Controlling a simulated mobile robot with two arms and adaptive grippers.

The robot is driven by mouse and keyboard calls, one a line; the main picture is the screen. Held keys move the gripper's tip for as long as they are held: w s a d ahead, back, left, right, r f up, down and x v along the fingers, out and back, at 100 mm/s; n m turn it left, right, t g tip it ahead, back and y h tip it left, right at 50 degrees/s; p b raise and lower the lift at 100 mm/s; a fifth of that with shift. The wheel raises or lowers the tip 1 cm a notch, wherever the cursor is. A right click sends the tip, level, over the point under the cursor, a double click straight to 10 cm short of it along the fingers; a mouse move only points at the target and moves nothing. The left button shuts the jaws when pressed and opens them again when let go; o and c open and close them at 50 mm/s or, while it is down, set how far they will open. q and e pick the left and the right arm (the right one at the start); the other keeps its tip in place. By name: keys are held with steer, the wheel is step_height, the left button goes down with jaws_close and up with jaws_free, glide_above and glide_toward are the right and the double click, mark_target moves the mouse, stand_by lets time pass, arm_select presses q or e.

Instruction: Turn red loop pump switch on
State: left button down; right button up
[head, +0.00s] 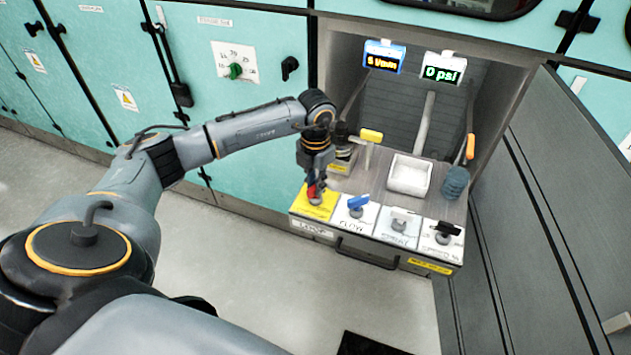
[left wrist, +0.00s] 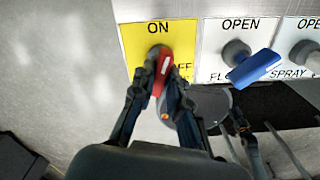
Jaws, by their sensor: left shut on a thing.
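The red switch (head: 312,191) sits on a yellow plate (head: 325,208) at the left end of the module's front row. In the left wrist view the red handle (left wrist: 164,70) extends from its grey knob toward the bottom of the picture. The yellow plate there (left wrist: 134,36) reads "ON" above the knob and "OFF" at lower right, the latter partly covered. My left gripper (head: 317,182) reaches down from above and is shut on the red handle. Its two fingers also show in the left wrist view (left wrist: 163,84), one on each side of the handle. My right gripper is not in view.
A blue valve handle (head: 358,201) marked flow is just right of the switch, followed by a spray valve (head: 400,224) and a black-handled one (head: 447,229). Displays read "0 psi" (head: 443,69) and another value (head: 384,57). A grey open door (head: 545,200) stands at right.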

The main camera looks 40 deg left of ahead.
arm_select(q)
steer(key=shift+r+n+p, duration=0.1)
steer(key=shift+n+p, duration=0.2)
steer(key=shift+n, duration=1.7)
steer(key=shift+w, duration=0.1)
steer(key=c, duration=1.3)
jaws_free()
step_height(320, 180, up, 12)
